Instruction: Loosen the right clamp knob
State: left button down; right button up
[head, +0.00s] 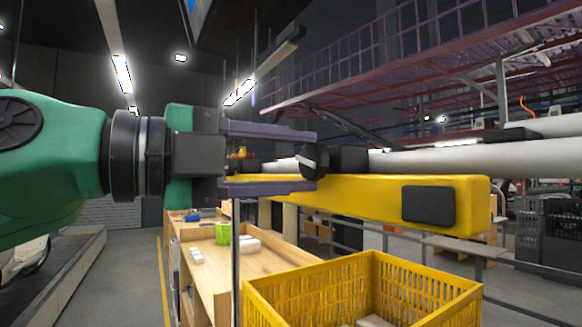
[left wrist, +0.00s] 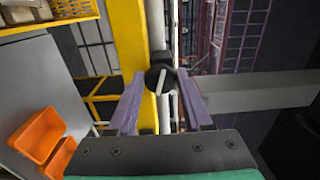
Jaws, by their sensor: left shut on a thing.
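The clamp knob (head: 314,161) is round and black with a pale bar across its face. It sits on a black clamp block (head: 349,160) beside the yellow beam (head: 375,200). My left gripper (head: 315,160) comes in from the left with its two purple fingers above and below the knob, shut on it. In the left wrist view the knob (left wrist: 160,78) lies between the fingertips (left wrist: 161,76), its pale bar nearly upright. No other clamp knob can be made out. My right gripper is in neither view.
White rails (head: 480,157) run rightward behind the beam. A yellow crate (head: 360,275) stands below it. A wooden bench (head: 270,262) with a green cup (head: 223,234) is lower left. Orange bins (left wrist: 38,135) show in the left wrist view.

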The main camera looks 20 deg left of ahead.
pick_arm(q)
jog(key=shift+f+n, duration=0.1)
jog(key=shift+n, duration=1.6)
jog(key=shift+c, duration=1.6)
grip_release()
jog(key=shift+s+a+b, duration=0.2)
jog(key=shift+s+b, duration=0.05)
jog(key=shift+b, duration=0.2)
jog(key=b+v, duration=0.4)
jog(key=v, duration=1)
jog(key=shift+b, duration=0.35)
jog(key=shift+d, duration=0.1)
